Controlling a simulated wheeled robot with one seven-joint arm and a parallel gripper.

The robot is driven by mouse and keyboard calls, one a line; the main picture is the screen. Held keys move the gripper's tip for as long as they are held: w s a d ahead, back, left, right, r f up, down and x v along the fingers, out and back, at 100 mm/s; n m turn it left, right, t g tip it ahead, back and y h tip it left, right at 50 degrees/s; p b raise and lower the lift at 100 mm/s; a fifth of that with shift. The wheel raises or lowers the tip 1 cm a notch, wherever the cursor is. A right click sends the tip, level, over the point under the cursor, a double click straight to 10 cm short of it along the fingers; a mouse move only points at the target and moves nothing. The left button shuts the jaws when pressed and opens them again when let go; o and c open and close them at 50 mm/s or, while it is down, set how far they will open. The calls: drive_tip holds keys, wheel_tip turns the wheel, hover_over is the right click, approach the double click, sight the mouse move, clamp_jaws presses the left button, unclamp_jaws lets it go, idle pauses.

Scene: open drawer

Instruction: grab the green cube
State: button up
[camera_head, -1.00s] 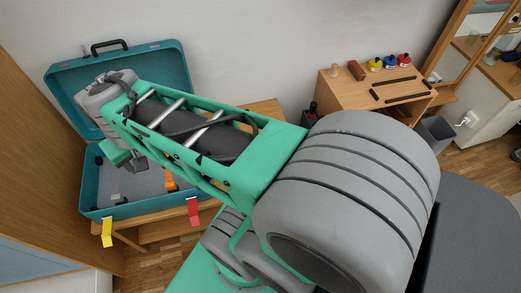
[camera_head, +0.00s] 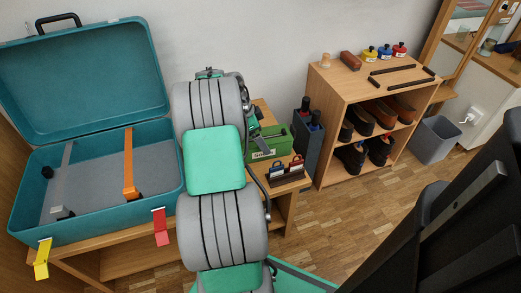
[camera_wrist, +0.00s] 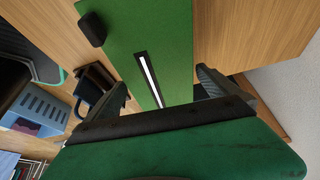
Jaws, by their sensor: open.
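The green cube looks like a green box (camera_head: 268,143) with a white label on its front, in the head view on the wooden bench just right of my arm, which partly hides it. In the wrist view the green box (camera_wrist: 176,38) fills the upper middle, with a dark-edged white slot in its top and a black knob at its left. My gripper (camera_wrist: 163,88) is open, its dark fingers apart over the near part of the box top. I cannot tell whether they touch it. In the head view my gripper is hidden behind my arm.
An open teal suitcase (camera_head: 85,75) lies at left. A shoe shelf (camera_head: 330,125) stands further right; a wall is behind.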

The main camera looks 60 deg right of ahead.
drive_tip(key=b+x, duration=0.1)
drive_tip(key=x, duration=0.3)
drive_tip(key=shift+w, duration=0.2)
drive_tip(key=shift+r, duration=0.15)
drive_tip(key=c, duration=1.6)
